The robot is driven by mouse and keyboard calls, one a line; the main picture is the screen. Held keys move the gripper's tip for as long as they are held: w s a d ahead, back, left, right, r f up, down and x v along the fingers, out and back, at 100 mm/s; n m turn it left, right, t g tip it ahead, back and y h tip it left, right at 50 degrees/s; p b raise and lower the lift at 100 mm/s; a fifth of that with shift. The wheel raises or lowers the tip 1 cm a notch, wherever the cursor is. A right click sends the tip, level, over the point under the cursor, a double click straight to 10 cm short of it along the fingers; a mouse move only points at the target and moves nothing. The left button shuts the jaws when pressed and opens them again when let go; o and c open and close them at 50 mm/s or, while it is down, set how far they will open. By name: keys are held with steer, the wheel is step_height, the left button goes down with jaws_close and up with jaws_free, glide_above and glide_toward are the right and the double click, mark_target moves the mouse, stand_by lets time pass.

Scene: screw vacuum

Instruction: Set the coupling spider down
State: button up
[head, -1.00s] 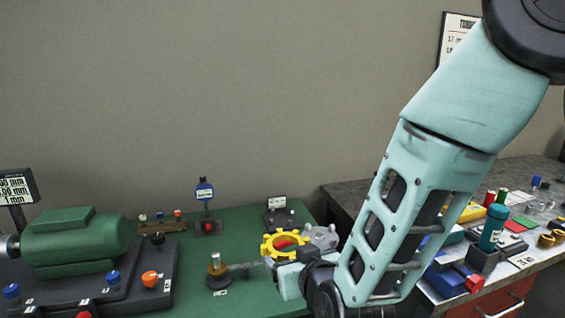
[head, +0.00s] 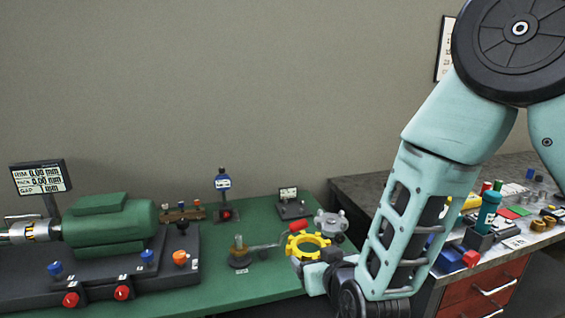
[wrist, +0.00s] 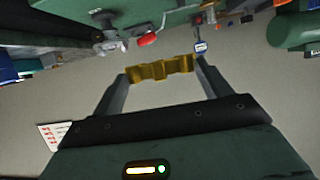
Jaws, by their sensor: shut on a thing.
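The coupling spider is a yellow toothed ring (head: 308,246). My gripper (head: 316,257) is shut on it and holds it above the right part of the green bench. In the wrist view the spider (wrist: 160,69) spans between the two fingertips, one at each side. The ring's centre is open and its lobes show around the rim in the head view. How high it hangs over the bench is hard to tell.
A grey hub (head: 331,222) and a red-tipped arm on a post (head: 239,252) are close behind and left of the spider. A green motor (head: 110,225) is at left. A cluttered grey workbench (head: 372,190) with red drawers is at right.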

steer(key=w+d+f+m+h, duration=0.1)
steer(key=w+d+f, duration=0.15)
steer(key=d, duration=0.25)
steer(key=w+d+f+h, duration=0.1)
steer(key=d+f, duration=0.3)
steer(key=d, duration=0.2)
steer(key=s+d+f+m+h, duration=0.1)
steer(key=d+f, duration=0.3)
steer(key=d, duration=0.3)
steer(key=d+f+m+h, duration=0.1)
steer(key=d+f, duration=0.3)
steer(key=d, duration=0.3)
steer(key=shift+v, duration=2.35)
steer(key=shift+d, duration=0.15)
